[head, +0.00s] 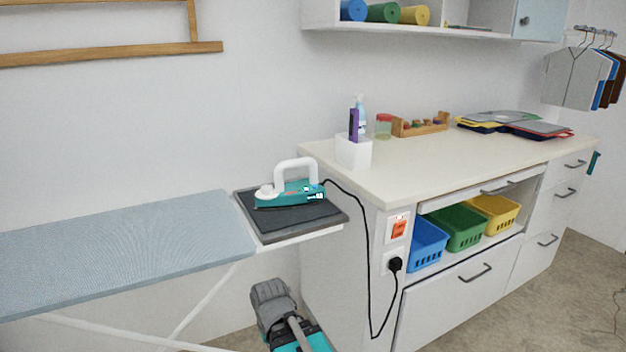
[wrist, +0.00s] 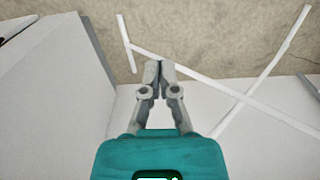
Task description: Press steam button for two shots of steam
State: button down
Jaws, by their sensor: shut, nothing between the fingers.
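The teal and white iron (head: 290,192) rests on a dark pad (head: 290,222) at the right end of the ironing board (head: 130,245) in the head view. Its white handle arches over the teal body, and light-coloured marks show on its right end. The steam button cannot be made out with certainty. A black cord runs from the iron to the socket. My gripper (wrist: 159,66) shows in the wrist view with its grey fingertips together, shut and empty, apart from the iron. The iron does not show clearly in the wrist view.
The white counter (head: 440,165) with drawers stands right of the board. A red switch (head: 399,230) and a plugged-in black plug (head: 395,264) are on its side. Blue, green and yellow baskets sit in its open shelf. White board legs (wrist: 240,95) cross the wrist view.

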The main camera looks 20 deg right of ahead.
notch_tip(320, 180, up, 24)
jog(key=w+f+p, duration=0.1)
jog(key=w+p, duration=0.1)
jog(key=p, duration=2)
notch_tip(320, 180, up, 19)
jog(key=m+t+y+p, duration=0.1)
jog(key=m+t+p, duration=0.7)
jog(key=p, duration=0.5)
send_over(315, 186)
jog(key=shift+s+a+n+t, duration=0.15)
jog(key=shift+a+n+t, duration=0.25)
jog(key=shift+t, duration=0.1)
jog(key=shift+d+r, duration=0.1)
jog(key=shift+d, duration=0.4)
jog(key=shift+f, duration=0.2)
notch_tip(315, 186, down, 8)
jog(key=b, duration=0.8)
jog(key=shift+f, duration=0.2)
